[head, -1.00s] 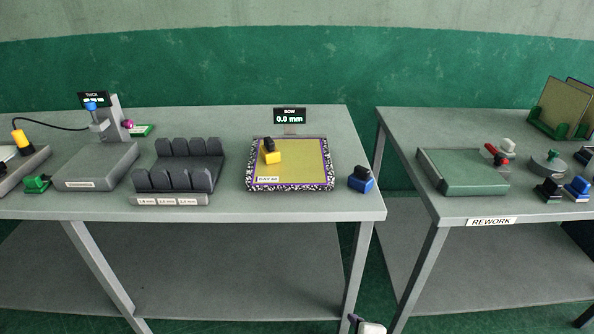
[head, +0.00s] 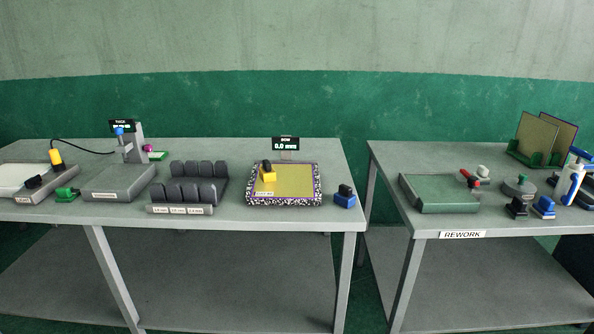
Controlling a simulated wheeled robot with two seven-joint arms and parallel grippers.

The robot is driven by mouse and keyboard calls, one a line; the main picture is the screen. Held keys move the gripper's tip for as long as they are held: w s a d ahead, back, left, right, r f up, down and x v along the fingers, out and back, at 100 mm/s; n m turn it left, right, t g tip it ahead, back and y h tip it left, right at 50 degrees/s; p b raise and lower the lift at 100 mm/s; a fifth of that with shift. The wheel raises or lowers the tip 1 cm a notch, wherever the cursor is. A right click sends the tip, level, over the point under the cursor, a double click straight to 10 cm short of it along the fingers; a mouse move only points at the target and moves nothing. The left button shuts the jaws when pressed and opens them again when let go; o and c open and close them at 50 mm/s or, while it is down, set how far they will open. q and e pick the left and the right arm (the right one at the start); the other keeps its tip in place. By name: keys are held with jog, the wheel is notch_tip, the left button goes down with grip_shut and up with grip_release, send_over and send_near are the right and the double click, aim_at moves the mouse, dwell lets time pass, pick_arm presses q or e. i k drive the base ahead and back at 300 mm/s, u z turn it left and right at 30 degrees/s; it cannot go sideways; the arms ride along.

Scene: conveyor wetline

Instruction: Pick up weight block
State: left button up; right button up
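A yellow block with a black top (head: 268,173) sits on the yellow panel (head: 292,180), which lies on a black-and-white speckled plate (head: 284,201) on the left table. A blue block with a black top (head: 344,197) stands on the table just right of that plate, near the front right corner. The frames do not show which of these is called the weight block. Neither of my grippers shows in the head view now.
A dark slotted rack (head: 189,190) and a grey gauge stand (head: 119,183) are left of the plate. A gap separates this table from the rework table (head: 462,234), which carries a green slab (head: 438,193), small blocks and a blue-and-white bottle (head: 571,180).

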aim_at(266, 173)
jog(key=z, duration=0.55)
jog(key=i, duration=0.8)
jog(key=z, duration=0.15)
